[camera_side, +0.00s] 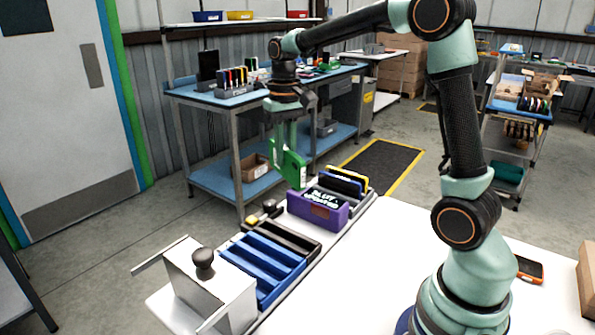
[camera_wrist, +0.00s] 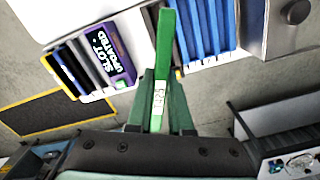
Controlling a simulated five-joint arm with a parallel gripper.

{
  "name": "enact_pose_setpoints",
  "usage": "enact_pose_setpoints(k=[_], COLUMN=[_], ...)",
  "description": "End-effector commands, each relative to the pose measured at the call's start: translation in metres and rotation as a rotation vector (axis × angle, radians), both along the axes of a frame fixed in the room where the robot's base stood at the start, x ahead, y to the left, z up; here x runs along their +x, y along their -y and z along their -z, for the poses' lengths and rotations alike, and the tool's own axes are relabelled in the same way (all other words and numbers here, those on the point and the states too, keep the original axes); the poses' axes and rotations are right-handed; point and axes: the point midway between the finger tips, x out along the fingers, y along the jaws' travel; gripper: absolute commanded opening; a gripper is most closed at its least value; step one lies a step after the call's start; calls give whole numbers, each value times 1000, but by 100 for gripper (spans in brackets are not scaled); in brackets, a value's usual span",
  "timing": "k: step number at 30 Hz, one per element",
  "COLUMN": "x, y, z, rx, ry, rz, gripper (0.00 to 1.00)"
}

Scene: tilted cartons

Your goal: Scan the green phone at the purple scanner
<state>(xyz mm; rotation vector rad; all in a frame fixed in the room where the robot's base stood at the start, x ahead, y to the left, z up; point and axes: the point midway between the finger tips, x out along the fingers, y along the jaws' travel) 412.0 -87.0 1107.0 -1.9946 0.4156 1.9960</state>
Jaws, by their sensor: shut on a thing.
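My gripper (camera_side: 284,145) is shut on the green phone (camera_side: 292,168) and holds it in the air, on the far side of the purple scanner. In the wrist view the green phone (camera_wrist: 165,45) stands edge-on between the fingers (camera_wrist: 160,112), with a white label on its near part. The purple scanner (camera_side: 318,208) sits on the white table's far edge, apart from the phone. It also shows in the wrist view (camera_wrist: 122,80), left of the phone, with a dark screen reading "SLOT UPDATED".
A grey rack (camera_side: 362,200) with blue and yellow upright items adjoins the scanner. A blue slotted tray (camera_side: 262,262) lies at its other side, near a white box (camera_side: 210,285) with a black knob. An orange-edged phone (camera_side: 528,268) lies at right. The middle table is clear.

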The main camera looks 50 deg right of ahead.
Motion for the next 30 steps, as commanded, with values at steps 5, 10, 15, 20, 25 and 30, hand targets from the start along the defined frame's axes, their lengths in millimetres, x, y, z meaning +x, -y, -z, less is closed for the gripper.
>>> enact_pose_setpoints(k=[5, 10, 15, 20, 25, 30], x=[1, 2, 2, 2, 2, 1], y=[9, 16, 24, 30, 38, 45], z=[11, 22, 33, 43, 53, 64], rx=[0, -1, -1, -1, -1, -1], ry=[0, -1, -1, 0, 0, 0], rz=[347, 681, 1016, 1329, 1663, 1997], gripper=[0, 0, 0, 0, 0, 0])
